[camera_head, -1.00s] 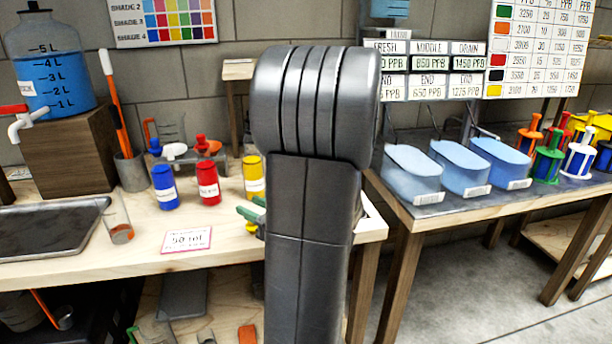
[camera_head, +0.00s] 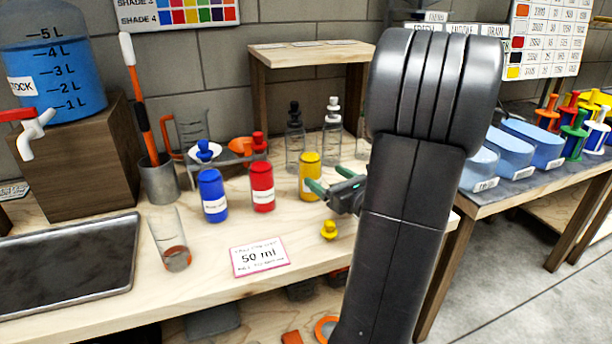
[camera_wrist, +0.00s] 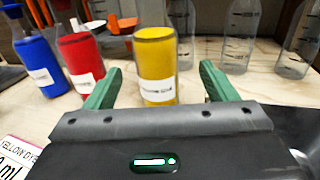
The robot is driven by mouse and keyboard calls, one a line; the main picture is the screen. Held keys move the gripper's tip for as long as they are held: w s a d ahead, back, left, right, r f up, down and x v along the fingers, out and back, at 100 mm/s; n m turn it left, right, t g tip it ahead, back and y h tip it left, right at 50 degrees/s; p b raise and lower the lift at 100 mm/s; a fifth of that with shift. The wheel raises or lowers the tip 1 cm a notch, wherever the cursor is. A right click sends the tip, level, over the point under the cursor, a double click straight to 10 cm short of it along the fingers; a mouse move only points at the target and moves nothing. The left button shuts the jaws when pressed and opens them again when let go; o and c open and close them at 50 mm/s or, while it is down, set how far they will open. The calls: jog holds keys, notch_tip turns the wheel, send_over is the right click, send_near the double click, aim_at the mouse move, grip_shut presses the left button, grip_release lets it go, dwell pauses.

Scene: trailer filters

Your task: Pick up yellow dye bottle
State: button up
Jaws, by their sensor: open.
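The yellow dye bottle (camera_head: 310,176) stands upright on the wooden table, right of the red bottle, with no stopper on top. My gripper (camera_head: 322,192) is open, with green fingers close to the bottle's right front side in the head view. In the wrist view the yellow bottle (camera_wrist: 156,66) stands just ahead, between the lines of the two spread fingers (camera_wrist: 155,85) but nearer the left one. I cannot tell whether a finger touches it. A small yellow stopper (camera_head: 329,230) lies on the table in front of the bottle.
The red bottle (camera_head: 262,187) and blue bottle (camera_head: 213,195) stand left of the yellow one. Clear bottles (camera_head: 295,138) stand behind. A 50 ml card (camera_head: 259,256) and a glass with reddish liquid (camera_head: 170,240) are at the front left.

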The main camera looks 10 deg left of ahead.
aim_at(319, 172)
jog(key=x, duration=0.3)
jog(key=shift+w+a, duration=0.15)
jog(key=shift+a, duration=0.05)
jog(key=x, duration=0.5)
jog(key=shift+a+b, duration=0.25)
jog(key=shift+b, duration=0.1)
jog(key=shift+r, duration=0.1)
jog(key=c, duration=1.3)
